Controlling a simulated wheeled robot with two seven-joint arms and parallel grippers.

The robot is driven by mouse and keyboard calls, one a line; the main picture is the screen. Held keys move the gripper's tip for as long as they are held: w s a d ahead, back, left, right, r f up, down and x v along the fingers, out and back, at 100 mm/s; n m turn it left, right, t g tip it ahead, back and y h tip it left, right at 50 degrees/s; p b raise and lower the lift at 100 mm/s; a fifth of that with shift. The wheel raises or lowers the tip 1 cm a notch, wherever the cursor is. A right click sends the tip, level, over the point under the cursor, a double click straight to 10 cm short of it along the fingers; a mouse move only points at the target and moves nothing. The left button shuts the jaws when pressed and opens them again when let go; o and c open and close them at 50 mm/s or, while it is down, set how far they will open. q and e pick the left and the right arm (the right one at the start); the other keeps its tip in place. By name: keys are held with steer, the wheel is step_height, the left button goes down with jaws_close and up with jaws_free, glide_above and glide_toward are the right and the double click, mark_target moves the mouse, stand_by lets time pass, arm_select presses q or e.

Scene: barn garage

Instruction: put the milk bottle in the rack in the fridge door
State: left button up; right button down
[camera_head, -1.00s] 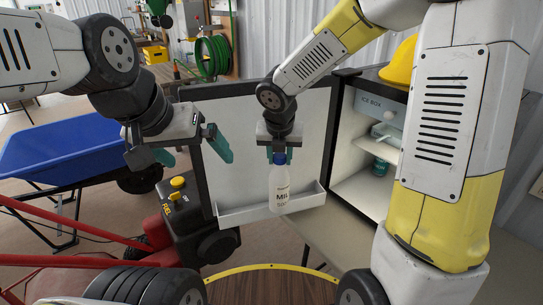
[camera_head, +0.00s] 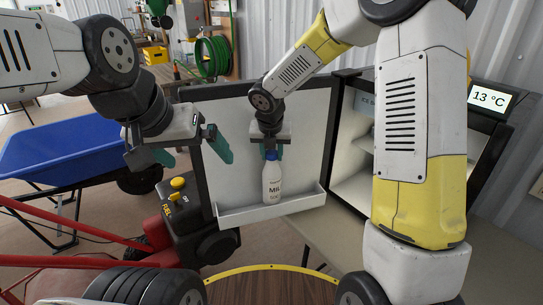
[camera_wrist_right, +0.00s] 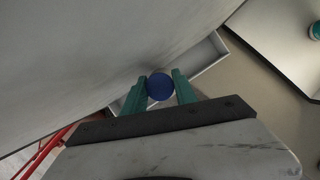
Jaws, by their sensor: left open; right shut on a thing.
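The milk bottle (camera_head: 271,184) is white with a blue cap and stands upright at the rack (camera_head: 240,216) on the inside of the open fridge door (camera_head: 235,125). Its lower end appears behind the rack's front wall, though I cannot tell whether it rests on the rack floor. My right gripper (camera_head: 271,150) is shut on the bottle's cap from above. In the right wrist view the blue cap (camera_wrist_right: 160,87) sits between the green fingers, with part of the rack (camera_wrist_right: 208,56) beyond.
The open fridge (camera_head: 350,195) stands at the right, partly hidden by my right arm, with a 13 °C display (camera_head: 491,97) on top. A blue wheelbarrow (camera_head: 65,155) and a red machine with a black fuel tank (camera_head: 190,220) are at the left.

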mark_target(271, 164)
step_height(271, 164, down, 4)
steer(key=shift+r, duration=0.2)
steer(key=shift+w+f, duration=0.25)
steer(key=shift+f, duration=0.1)
steer(key=c, duration=1)
jaws_free()
